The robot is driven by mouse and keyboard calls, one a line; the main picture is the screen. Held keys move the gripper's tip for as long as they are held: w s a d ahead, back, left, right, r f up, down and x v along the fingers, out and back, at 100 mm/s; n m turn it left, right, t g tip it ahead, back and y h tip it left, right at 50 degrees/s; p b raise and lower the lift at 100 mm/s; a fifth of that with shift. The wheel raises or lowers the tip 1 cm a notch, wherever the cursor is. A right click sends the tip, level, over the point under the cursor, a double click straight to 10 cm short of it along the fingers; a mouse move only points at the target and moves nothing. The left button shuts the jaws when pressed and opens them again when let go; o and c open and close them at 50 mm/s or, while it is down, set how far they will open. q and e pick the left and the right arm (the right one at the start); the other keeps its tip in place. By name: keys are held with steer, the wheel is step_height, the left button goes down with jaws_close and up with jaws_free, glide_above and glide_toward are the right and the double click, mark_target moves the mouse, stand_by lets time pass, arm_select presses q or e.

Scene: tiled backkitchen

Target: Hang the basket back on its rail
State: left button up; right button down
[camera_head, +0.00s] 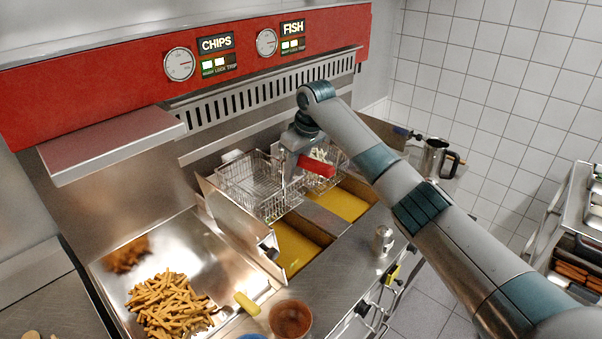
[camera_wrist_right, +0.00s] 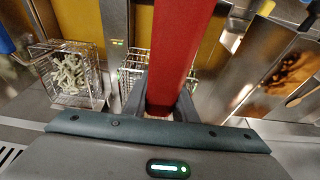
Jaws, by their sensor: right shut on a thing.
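My right gripper (camera_head: 303,163) is shut on the red handle (camera_head: 318,166) of a wire basket. The handle fills the upper middle of the right wrist view (camera_wrist_right: 182,45). The empty-looking wire basket (camera_head: 250,186) is at the back of the left fryer vat, by the back panel; part of it shows behind the gripper in the right wrist view (camera_wrist_right: 135,68). The rail (camera_head: 205,150) runs along the back panel below the vents. I cannot tell whether the basket touches it. My left gripper is not in view.
A second basket with pale pieces (camera_wrist_right: 72,76) is beside the held one, over the right side. Yellow oil fills the vats (camera_head: 297,250). A chip tray (camera_head: 115,285) lies left. A metal jug (camera_head: 435,158), shaker (camera_head: 383,241) and sauce pot (camera_head: 290,319) stand nearby.

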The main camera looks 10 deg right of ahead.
mark_target(282, 162)
steer(key=shift+w+a, duration=0.7)
steer(key=shift+w, duration=0.35)
steer(key=shift+w+a, duration=0.7)
steer(key=shift+w, duration=0.3)
steer(key=shift+f, duration=0.15)
steer(key=shift+s+f+b, duration=0.1)
steer(key=shift+f+b, duration=0.2)
steer(key=shift+f, duration=1.2)
steer(key=shift+f, duration=1.55)
steer(key=shift+f, duration=0.55)
